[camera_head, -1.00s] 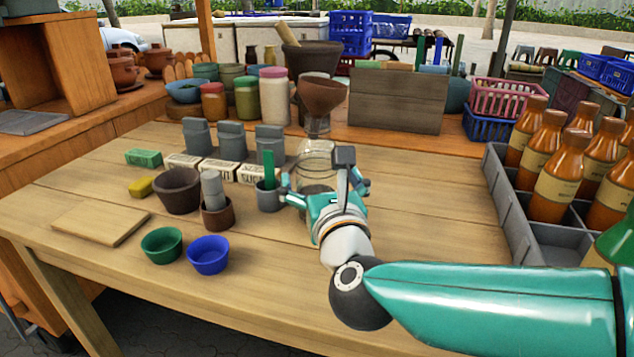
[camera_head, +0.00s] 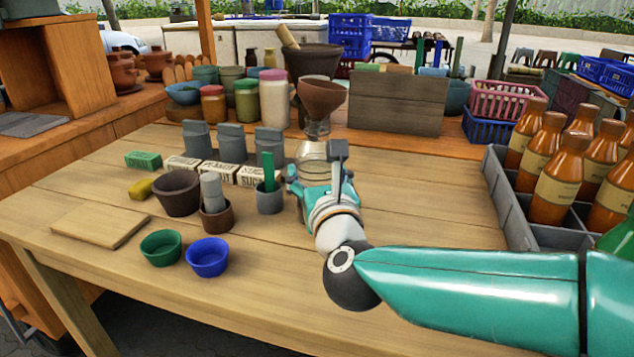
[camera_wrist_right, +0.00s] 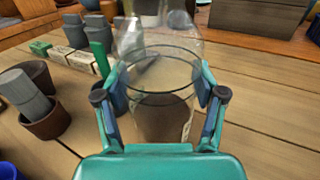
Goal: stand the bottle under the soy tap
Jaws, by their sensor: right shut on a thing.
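A clear glass bottle (camera_head: 313,152) stands on the wooden table, mostly behind my right gripper (camera_head: 318,180). In the right wrist view, the same see-through bottle (camera_wrist_right: 160,118) is between the two fingers of my right gripper (camera_wrist_right: 162,95), which are shut on its sides. The bottle looks upright. A brown funnel (camera_head: 321,98) shows above the bottle in the head view; I cannot tell whether it sits in its neck or stands behind. I cannot make out a soy tap. My left gripper is out of view.
A grey cup (camera_head: 270,200) with a green stick is close left of my right gripper. A crate (camera_head: 505,212) of orange bottles stands right. The table's middle right is clear.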

